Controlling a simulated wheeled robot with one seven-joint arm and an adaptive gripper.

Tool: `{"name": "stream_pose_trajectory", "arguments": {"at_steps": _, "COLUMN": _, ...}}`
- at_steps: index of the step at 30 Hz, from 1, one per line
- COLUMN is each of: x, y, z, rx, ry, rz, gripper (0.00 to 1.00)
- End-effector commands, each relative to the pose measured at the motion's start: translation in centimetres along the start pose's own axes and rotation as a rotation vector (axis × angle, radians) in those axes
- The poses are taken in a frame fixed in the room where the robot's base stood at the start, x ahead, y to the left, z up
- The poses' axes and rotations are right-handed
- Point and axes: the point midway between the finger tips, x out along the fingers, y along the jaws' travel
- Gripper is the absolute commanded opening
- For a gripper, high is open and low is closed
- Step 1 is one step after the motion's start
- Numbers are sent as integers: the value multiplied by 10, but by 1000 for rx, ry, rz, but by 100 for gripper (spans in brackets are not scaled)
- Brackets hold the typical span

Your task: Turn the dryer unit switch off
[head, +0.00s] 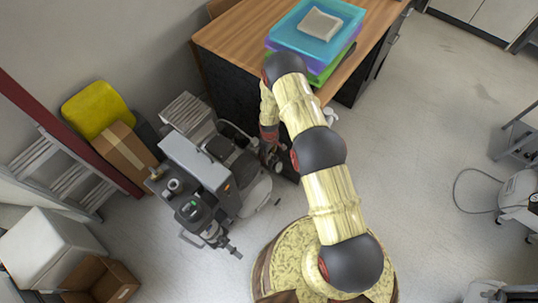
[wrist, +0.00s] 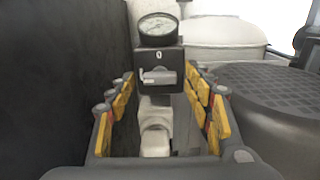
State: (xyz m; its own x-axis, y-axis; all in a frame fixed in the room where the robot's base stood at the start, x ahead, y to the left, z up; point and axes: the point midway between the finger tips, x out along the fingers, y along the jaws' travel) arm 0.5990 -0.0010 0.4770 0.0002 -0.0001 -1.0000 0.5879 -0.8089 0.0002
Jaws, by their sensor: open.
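In the wrist view a dark grey switch box (wrist: 175,57) with a round pressure gauge (wrist: 158,27) on top stands straight ahead. A light grey lever (wrist: 155,77) lies roughly level across its front, with a small mark above it. My gripper (wrist: 160,88) is open, its yellow-padded fingers to the left and right of the box in the picture, with nothing between the pads that I can see held. I cannot tell whether the fingers touch the box. In the head view my gripper (head: 272,156) is low beside the compressor equipment (head: 198,165), and the switch is not clear there.
A wooden desk (head: 232,38) with stacked trays (head: 300,36) stands behind my arm. A dark panel (wrist: 75,60) is close on the wrist view's left, and a black ribbed cover (wrist: 270,95) on its right. Open floor (head: 430,130) lies to the right.

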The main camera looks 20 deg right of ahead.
Motion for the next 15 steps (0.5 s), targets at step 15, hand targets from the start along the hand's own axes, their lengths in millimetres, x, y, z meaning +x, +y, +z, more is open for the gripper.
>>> {"name": "stream_pose_trajectory", "arguments": {"at_steps": 15, "x": 0, "y": 0, "z": 0, "rx": 0, "ry": 0, "rz": 0, "gripper": 31}}
